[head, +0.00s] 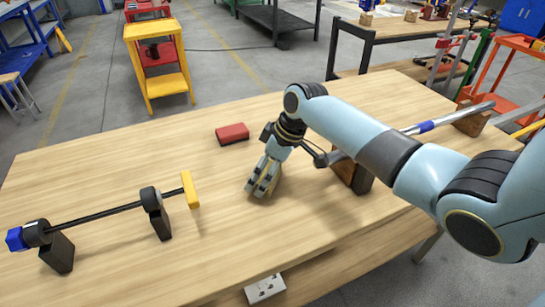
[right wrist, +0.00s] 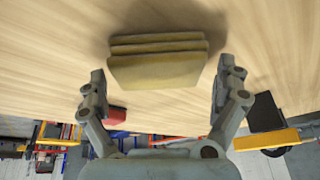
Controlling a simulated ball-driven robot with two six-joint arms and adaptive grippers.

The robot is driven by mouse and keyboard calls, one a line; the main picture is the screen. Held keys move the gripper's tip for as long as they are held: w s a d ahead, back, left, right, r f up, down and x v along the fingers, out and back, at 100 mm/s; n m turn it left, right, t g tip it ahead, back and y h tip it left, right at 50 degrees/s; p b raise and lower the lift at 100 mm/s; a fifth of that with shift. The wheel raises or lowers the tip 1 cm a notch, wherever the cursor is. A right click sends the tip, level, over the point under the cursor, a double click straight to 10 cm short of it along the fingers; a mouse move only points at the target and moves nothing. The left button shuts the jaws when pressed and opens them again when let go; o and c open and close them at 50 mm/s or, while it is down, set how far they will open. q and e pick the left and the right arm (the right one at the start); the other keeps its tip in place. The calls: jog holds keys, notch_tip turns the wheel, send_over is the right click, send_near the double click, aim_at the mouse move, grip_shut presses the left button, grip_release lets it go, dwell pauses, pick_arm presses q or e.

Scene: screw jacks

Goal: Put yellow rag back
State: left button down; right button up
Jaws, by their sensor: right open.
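The yellow rag (right wrist: 155,70) is a folded, layered pad on the wooden table, seen in the right wrist view. It lies between the two spread fingers of my right gripper (right wrist: 163,72), with a gap on either side. In the head view my right gripper (head: 263,180) reaches down near the middle of the table and largely hides the rag. My left gripper is not in view.
A red block (head: 232,133) lies just behind the gripper. A black screw jack rod (head: 95,218) with a blue end and a yellow end bar (head: 190,190) stands front left. A metal rod (head: 450,118) on wooden supports lies at right. The table's (head: 80,165) back left is clear.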

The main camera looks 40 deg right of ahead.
jog(key=p+v, duration=0.1)
jog(key=v, duration=1)
jog(key=shift+r, duration=0.15)
jog(key=shift+d, duration=0.1)
